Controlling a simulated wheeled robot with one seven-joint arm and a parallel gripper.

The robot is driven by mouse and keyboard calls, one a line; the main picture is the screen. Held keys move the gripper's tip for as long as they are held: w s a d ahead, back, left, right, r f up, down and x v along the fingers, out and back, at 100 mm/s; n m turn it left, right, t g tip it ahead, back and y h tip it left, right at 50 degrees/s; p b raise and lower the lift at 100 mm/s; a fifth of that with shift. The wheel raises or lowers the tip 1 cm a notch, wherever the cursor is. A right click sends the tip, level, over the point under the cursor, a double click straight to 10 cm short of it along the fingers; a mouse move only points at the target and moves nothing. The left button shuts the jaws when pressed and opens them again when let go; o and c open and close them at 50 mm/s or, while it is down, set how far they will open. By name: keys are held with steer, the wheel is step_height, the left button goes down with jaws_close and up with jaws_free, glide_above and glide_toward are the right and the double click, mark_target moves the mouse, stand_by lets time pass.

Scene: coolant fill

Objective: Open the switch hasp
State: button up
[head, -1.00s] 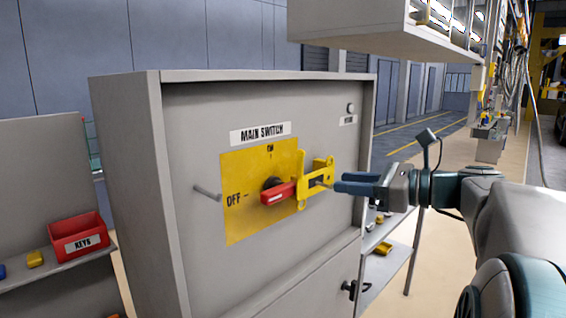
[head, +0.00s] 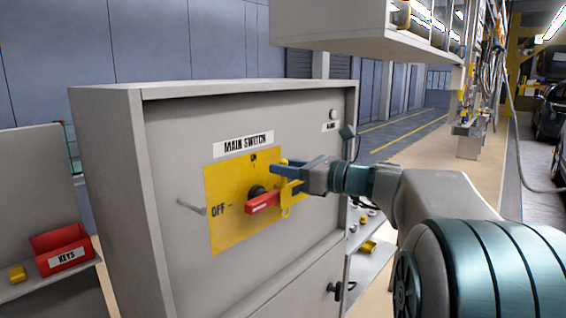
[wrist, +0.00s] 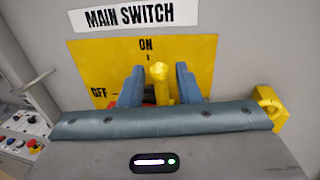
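The yellow switch hasp (head: 287,212) is on the grey cabinet's front, at the right of the red switch handle (head: 263,203). The handle points right and slightly up; my gripper partly hides the hasp. In the wrist view, an upright yellow hasp part (wrist: 160,84) stands between my fingers, and another yellow part (wrist: 279,107) shows at the right. My gripper (head: 278,166) is open, with a finger on each side of the upright part and gaps visible. It also shows in the wrist view (wrist: 159,86). The handle is mostly hidden there.
The yellow switch plate (head: 226,229) carries ON and OFF marks. A grey peg (head: 190,207) sticks out at its left. A red KEYS bin (head: 62,248) stands on a shelf at the left. A raised cabinet (head: 350,25) hangs at upper right. Small parts lie on a shelf behind my arm.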

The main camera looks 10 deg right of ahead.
steer(key=shift+w+a, duration=0.25)
steer(key=shift+a, duration=0.05)
jaws_close()
